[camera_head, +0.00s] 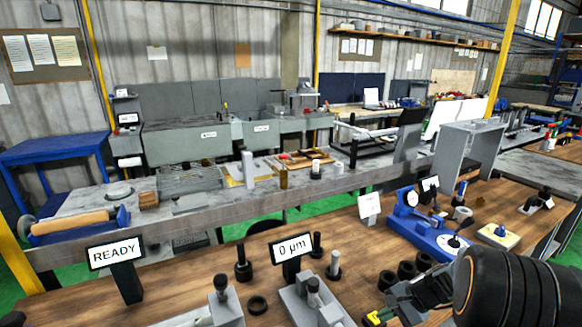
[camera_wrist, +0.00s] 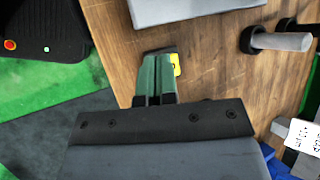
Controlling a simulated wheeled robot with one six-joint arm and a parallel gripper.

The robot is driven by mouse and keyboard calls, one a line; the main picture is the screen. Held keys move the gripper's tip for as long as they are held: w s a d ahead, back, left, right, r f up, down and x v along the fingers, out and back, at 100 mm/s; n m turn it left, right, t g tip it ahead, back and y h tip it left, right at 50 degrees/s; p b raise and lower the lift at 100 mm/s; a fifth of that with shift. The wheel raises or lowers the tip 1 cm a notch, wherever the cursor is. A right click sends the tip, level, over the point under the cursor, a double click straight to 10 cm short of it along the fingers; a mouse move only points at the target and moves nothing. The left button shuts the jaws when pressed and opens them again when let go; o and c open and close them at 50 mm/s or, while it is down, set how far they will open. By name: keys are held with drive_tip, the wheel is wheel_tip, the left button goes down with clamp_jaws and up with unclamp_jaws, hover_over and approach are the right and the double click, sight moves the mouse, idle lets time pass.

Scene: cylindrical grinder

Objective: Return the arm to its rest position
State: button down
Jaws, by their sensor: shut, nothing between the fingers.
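My arm comes in at the lower right of the head view. My gripper (camera_head: 376,318) is at the bottom edge there, low by the front of the wooden bench (camera_head: 190,285). In the wrist view my gripper (camera_wrist: 160,62) shows as two green fingers side by side with dark tips and a yellow patch. The fingers are together with nothing between them. They are seen over the bench near its edge; their height above it is hard to tell.
The bench holds a READY sign (camera_head: 115,252), a 0 µm display (camera_head: 291,247), black rings (camera_head: 388,281), and a blue gauge (camera_head: 420,228). In the wrist view a grey block (camera_wrist: 190,8) and a grey pin in a black holder (camera_wrist: 280,41) are close by. Green floor (camera_wrist: 45,95) lies left.

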drive_tip(key=s+a+r+n+t+h, duration=0.1)
drive_tip(key=s+a+r+n+h, duration=0.6)
drive_tip(key=s+a+r+n, duration=0.3)
wheel_tip(320, 180, up, 3)
drive_tip(key=s+n, duration=0.2)
drive_tip(key=shift+a+f+n+t, duration=0.15)
drive_tip(key=shift+n+t, duration=0.15)
drive_tip(key=shift+t, duration=0.1)
drive_tip(key=c, duration=1.8)
unclamp_jaws()
drive_tip(key=shift+s, duration=0.1)
drive_tip(key=shift+c, duration=0.2)
